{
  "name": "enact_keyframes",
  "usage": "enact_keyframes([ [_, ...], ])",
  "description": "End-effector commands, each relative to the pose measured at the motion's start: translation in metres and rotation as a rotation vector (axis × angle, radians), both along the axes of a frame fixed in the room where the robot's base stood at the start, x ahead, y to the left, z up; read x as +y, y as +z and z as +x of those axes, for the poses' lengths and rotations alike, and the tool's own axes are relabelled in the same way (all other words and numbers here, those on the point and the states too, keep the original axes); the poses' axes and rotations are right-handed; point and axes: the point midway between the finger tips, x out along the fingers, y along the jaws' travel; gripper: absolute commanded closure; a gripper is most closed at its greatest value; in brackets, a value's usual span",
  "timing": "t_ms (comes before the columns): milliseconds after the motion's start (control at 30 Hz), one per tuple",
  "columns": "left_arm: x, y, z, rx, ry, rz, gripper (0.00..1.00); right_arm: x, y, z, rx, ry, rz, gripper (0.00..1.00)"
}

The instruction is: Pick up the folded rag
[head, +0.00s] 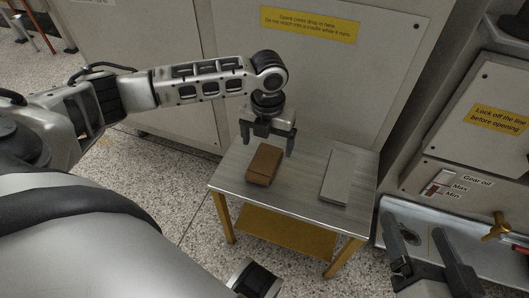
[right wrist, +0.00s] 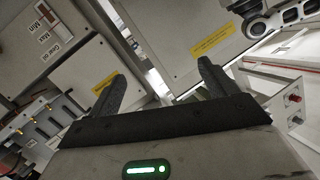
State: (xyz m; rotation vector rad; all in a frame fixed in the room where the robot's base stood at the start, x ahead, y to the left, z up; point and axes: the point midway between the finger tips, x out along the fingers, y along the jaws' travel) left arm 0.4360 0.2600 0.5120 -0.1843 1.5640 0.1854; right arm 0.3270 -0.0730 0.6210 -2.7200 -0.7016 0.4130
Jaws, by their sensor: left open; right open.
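A brown folded bundle (head: 264,164), which looks like the folded rag, lies on the left part of the small metal-topped table (head: 300,190). My left gripper (head: 268,144) points down with its fingers apart, just above and behind the brown bundle in the head view; nothing is between them. I cannot tell how high it is over the table. My right gripper (head: 420,231) is open and empty at the lower right, well away from the bundle. Its two dark fingers also show in the right wrist view (right wrist: 160,72). The bundle is not seen in that view.
A flat grey sheet or pad (head: 336,176) lies on the table's right part. A machine wall with a yellow sign (head: 310,25) stands behind the table.

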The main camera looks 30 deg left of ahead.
Motion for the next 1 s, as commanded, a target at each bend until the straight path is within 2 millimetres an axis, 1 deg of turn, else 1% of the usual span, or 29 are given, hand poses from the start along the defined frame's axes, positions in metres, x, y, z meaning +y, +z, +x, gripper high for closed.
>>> enact_keyframes([
  [33, 0.0, -0.005, 0.0, 0.0, 0.0, 0.0, 0.13, 0.001, 0.0, 0.0, -0.002, 0.0, 0.01, 0.16],
  [167, 0.0, -0.013, -0.001, 0.0, 0.0, 0.0, 0.13, 0.001, -0.001, 0.0, -0.005, 0.002, 0.028, 0.16],
  [233, 0.001, -0.024, -0.003, 0.001, 0.0, 0.0, 0.13, 0.003, -0.002, 0.001, -0.009, 0.004, 0.055, 0.16],
  [300, 0.002, -0.037, -0.006, 0.001, 0.0, 0.001, 0.13, 0.005, 0.002, 0.001, -0.021, 0.008, 0.099, 0.16],
  [433, 0.002, -0.053, -0.007, 0.0, 0.0, 0.0, 0.13, 0.007, 0.006, 0.001, -0.028, 0.016, 0.158, 0.16],
  [533, 0.002, -0.059, -0.007, 0.0, 0.0, 0.0, 0.13, 0.008, 0.01, 0.001, -0.031, 0.019, 0.18, 0.16],
  [767, 0.002, -0.058, -0.007, -0.001, -0.001, 0.0, 0.13, 0.008, 0.012, 0.0, -0.031, 0.02, 0.186, 0.16],
  [800, 0.002, -0.058, -0.007, -0.001, 0.0, 0.0, 0.18, 0.008, 0.012, 0.0, -0.031, 0.02, 0.186, 0.16],
  [867, 0.002, -0.058, -0.007, -0.001, 0.0, 0.0, 0.35, 0.008, 0.012, 0.0, -0.031, 0.02, 0.186, 0.16],
  [900, 0.002, -0.058, -0.007, -0.001, 0.0, 0.0, 0.46, 0.008, 0.012, 0.0, -0.031, 0.02, 0.186, 0.16],
  [933, 0.002, -0.058, -0.007, -0.001, 0.0, 0.0, 0.54, 0.008, 0.012, 0.0, -0.031, 0.02, 0.186, 0.16],
  [967, 0.002, -0.058, -0.007, -0.001, 0.0, 0.0, 0.61, 0.008, 0.012, 0.0, -0.031, 0.02, 0.186, 0.16],
  [1000, 0.002, -0.058, -0.007, -0.001, 0.0, 0.0, 0.61, 0.008, 0.012, 0.0, -0.031, 0.02, 0.186, 0.16],
])
